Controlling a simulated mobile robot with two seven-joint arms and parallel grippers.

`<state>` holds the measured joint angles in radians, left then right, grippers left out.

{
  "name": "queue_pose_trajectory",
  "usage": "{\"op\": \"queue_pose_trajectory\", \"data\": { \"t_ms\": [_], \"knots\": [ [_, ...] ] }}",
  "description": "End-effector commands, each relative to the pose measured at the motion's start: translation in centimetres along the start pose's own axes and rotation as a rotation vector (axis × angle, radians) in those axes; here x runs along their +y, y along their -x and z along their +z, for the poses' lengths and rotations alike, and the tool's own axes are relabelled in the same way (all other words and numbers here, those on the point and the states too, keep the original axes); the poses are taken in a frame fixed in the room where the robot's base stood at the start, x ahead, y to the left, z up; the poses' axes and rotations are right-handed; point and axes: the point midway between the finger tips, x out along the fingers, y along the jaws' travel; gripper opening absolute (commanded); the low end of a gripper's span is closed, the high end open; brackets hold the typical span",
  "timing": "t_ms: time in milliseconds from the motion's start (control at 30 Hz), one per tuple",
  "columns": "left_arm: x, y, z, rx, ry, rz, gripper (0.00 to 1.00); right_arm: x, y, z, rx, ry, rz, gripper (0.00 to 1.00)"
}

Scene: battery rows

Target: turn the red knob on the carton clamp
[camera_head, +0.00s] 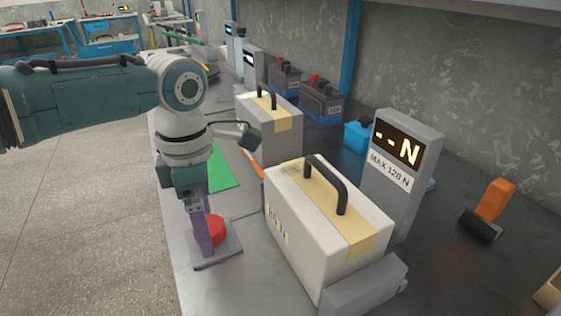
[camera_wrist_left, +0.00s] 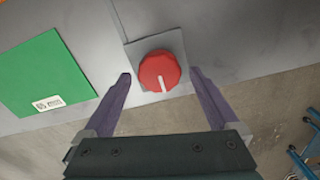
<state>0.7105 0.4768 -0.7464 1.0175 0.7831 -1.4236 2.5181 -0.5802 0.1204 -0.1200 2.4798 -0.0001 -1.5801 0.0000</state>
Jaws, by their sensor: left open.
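The red knob (camera_head: 214,232) sits on a grey square plate at the near-left edge of the bench. In the left wrist view the knob (camera_wrist_left: 159,71) shows whole, its white mark pointing down the picture. My left gripper (camera_head: 204,250) points down at the knob, partly hiding it in the head view. Its purple fingers (camera_wrist_left: 160,78) are open, one on each side of the knob, with visible gaps; contact is not seen. The white carton (camera_head: 318,222) with a black handle stands right of the knob, against a grey clamp block (camera_head: 365,287). My right gripper is not in view.
A grey display post (camera_head: 405,165) reads "--N" and "MAX 120 N". A second carton (camera_head: 268,130), dark batteries (camera_head: 320,103) and a green mat (camera_head: 222,170) are farther back. An orange-handled tool (camera_head: 490,208) lies at right.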

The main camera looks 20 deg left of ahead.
Motion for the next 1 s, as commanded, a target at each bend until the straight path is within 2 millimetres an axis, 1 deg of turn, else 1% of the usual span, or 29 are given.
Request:
{"op": "queue_pose_trajectory", "data": {
  "t_ms": [233,267,1000],
  "knots": [
    [0.00,-0.10,0.03,-0.001,-0.001,0.000,0.94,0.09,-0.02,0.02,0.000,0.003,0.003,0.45],
    [0.00,-0.10,0.03,-0.001,-0.001,0.000,0.93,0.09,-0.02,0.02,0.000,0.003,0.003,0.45],
    [-0.02,-0.08,0.04,-0.001,-0.001,0.000,0.09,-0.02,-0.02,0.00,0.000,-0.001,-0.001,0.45]
  ]
}}
